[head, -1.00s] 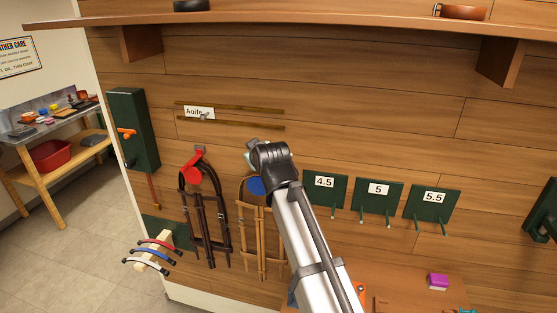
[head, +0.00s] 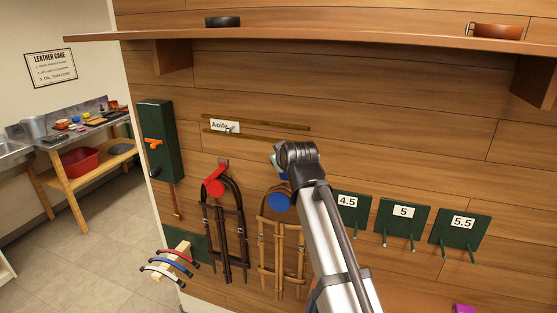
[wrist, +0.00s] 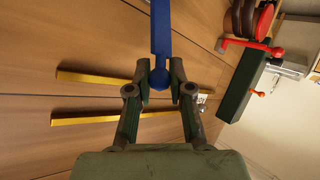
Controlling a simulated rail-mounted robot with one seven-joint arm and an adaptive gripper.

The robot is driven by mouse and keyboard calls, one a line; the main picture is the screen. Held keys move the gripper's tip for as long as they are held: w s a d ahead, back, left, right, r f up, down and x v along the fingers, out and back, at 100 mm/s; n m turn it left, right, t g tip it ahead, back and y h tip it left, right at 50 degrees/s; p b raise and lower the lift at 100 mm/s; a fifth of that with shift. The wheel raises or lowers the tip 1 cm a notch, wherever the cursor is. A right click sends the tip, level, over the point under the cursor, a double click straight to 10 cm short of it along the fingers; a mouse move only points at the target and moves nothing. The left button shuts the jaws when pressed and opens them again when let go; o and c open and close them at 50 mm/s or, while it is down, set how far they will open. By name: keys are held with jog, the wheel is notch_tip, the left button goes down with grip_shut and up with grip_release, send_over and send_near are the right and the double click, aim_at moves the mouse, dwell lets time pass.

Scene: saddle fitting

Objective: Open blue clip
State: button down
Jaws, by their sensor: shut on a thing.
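The blue clip shows as a round blue disc (head: 279,202) over the tan bridle (head: 265,235) in the head view. In the wrist view its long blue lever (wrist: 160,30) comes down from the top edge and ends in a blue ball. My gripper (wrist: 160,78) is shut on the ball end of this lever, with a finger on each side. In the head view my wrist hides most of the fingers and the lever. The wrist view does not show where the lever meets the wall.
A red clip (head: 214,188) with a dark bridle (head: 223,235) hangs to the left. Two thin wooden rails (head: 265,127) with a name card are above. Green numbered plates with pegs (head: 402,218) stand to the right. A green box (head: 158,140) with an orange handle is at far left.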

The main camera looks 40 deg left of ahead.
jog(key=c, duration=1)
grip_release()
jog(key=shift+w+d, duration=0.1)
jog(key=shift+w, duration=0.1)
jog(key=shift+c, duration=0.2)
jog(key=shift+s+d, duration=0.1)
jog(key=shift+s, duration=0.05)
jog(key=shift+s+d+r, duration=0.1)
jog(key=shift+s+d, duration=0.05)
jog(key=shift+d, duration=0.05)
jog(key=v, duration=1.1)
